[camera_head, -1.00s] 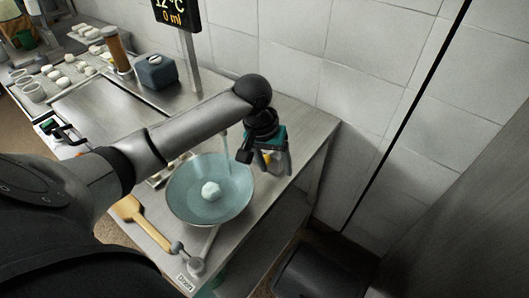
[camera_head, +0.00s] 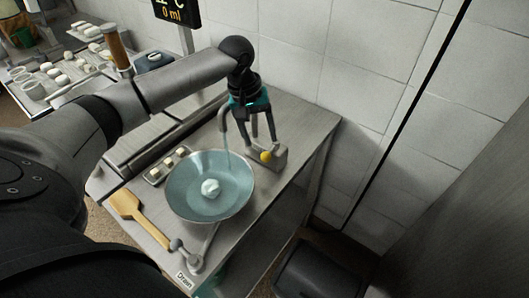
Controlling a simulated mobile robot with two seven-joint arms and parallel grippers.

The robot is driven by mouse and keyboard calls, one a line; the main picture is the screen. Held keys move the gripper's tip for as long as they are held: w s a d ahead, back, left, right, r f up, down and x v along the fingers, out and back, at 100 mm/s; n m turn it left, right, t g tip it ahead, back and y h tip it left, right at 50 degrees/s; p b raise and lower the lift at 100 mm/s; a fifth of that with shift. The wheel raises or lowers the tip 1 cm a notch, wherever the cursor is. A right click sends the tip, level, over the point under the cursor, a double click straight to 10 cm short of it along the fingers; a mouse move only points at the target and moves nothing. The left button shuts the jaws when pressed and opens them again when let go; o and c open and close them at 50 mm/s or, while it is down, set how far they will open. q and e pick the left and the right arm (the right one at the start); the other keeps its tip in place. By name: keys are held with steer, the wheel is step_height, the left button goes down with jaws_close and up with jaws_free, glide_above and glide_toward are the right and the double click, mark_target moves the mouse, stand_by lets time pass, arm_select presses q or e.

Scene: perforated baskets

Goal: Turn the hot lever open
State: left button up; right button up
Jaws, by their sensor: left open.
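My left gripper (camera_head: 263,136) hangs over the back right of the metal counter, fingers pointing down and apart. Below its fingertips is a small grey metal fixture (camera_head: 277,157) with a yellow ball (camera_head: 266,157) on its front. I cannot tell whether the fixture is the hot lever, or whether the fingers touch it. A curved tap spout (camera_head: 223,118) stands left of the gripper, with a thin stream below it. The stream falls into a wide bluish bowl (camera_head: 180,190) with a whitish lump (camera_head: 210,188) in it. My right gripper is out of view.
A tray of pale pieces (camera_head: 153,178) lies left of the bowl. A display (camera_head: 176,12) reading 0 ml hangs above. The tiled wall is close behind.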

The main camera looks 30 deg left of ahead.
mark_target(265, 152)
arm_select(q)
steer(key=f, duration=0.4)
steer(key=d+f+b, duration=0.1)
steer(key=f, duration=0.1)
steer(key=shift+w+f, duration=0.2)
steer(key=shift+w, duration=0.15)
jaws_close()
steer(key=shift+r, duration=0.1)
